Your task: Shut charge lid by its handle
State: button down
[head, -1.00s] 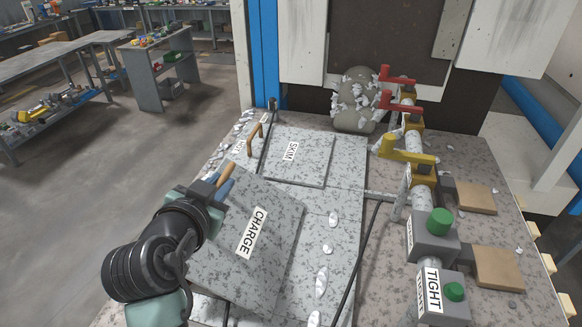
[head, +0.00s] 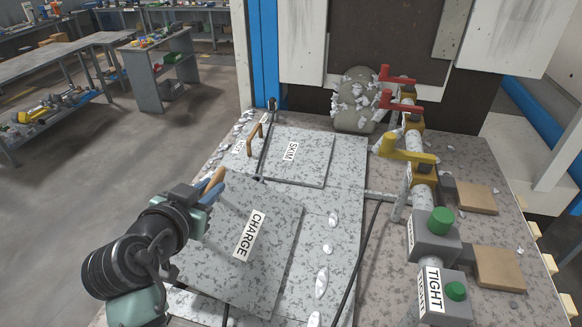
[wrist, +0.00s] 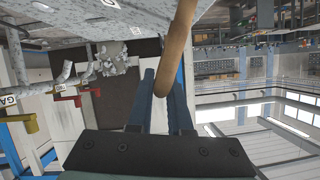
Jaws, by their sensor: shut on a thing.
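The charge lid (head: 262,272) is a grey speckled plate with a white CHARGE label, at the lower middle of the head view. It appears tilted, with its handle side raised; its underside is hidden. Its wooden handle (head: 213,181) shows at the lid's upper left edge, partly covered by my gripper (head: 211,190). In the wrist view the brown handle (wrist: 180,45) passes between the blue fingers of my gripper (wrist: 163,82), which is shut on it. A speckled surface fills the top left of the wrist view.
The SKIM lid (head: 308,163) lies flat behind the charge lid, with its own wooden handle (head: 254,136). Yellow (head: 408,150) and red (head: 398,103) valve levers stand on the right, beside green-buttoned boxes (head: 436,243). Open floor (head: 130,165) lies to the left.

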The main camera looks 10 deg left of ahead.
jog(key=shift+a+f, duration=0.35)
jog(key=shift+a, duration=0.1)
jog(key=shift+a+f+n+h+b, duration=0.45)
jog(key=shift+a+f+n, duration=0.15)
jog(key=shift+a+f, duration=0.15)
jog(key=c, duration=0.8)
grip_release()
jog(key=shift+c, duration=0.2)
